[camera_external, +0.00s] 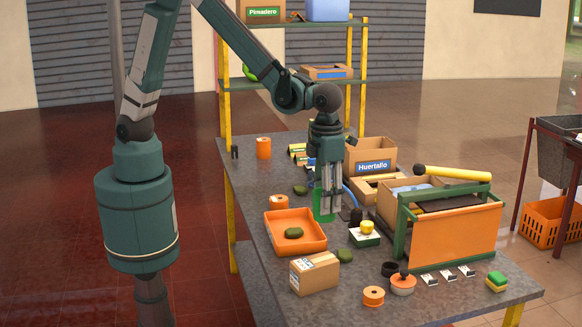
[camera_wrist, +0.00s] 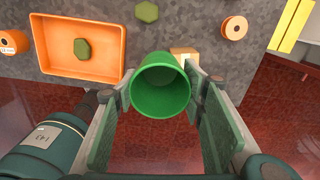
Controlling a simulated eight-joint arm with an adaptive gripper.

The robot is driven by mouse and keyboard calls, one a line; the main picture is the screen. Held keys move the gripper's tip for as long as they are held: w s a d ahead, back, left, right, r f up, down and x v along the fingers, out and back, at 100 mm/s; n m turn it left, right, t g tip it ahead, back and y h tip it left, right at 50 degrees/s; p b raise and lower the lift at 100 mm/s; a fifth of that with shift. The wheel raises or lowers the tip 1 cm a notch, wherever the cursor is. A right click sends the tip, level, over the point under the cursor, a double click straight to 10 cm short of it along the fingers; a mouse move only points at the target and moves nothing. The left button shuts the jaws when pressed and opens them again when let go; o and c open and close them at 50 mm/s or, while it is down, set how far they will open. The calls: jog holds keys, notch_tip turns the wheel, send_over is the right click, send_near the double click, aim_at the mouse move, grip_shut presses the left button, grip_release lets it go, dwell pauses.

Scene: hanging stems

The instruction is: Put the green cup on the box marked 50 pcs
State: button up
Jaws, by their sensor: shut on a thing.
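The green cup (camera_external: 322,208) is between the fingers of my gripper (camera_external: 327,188), which is shut on it. In the wrist view I look into the open mouth of the green cup (camera_wrist: 160,86), with a finger on each side. The cup is held over the table, right of the orange tray; its exact height is hard to tell. A small cardboard box (camera_external: 314,273) stands at the table's front, nearer the camera than the cup. Its printing is too small to read. In the wrist view the box (camera_wrist: 185,54) is mostly hidden behind the cup and a finger.
The orange tray (camera_external: 287,244) holds a dark green piece (camera_external: 294,233). An orange spool (camera_external: 373,296) and an orange-and-grey pot (camera_external: 403,283) are right of the cardboard box. The green-framed orange rack (camera_external: 455,236) and the Huertallo box (camera_external: 373,167) stand to the right and behind.

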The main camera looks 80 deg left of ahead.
jog(key=m, duration=0.1)
send_over(315, 261)
jog(key=shift+r, duration=0.4)
jog(key=shift+f, duration=0.1)
jog(key=shift+f+p, duration=0.5)
jog(key=shift+f, duration=2.35)
jog(key=shift+f, duration=2.05)
jog(key=shift+f, duration=0.15)
jog(key=o, duration=0.9)
jog(key=shift+c, duration=0.2)
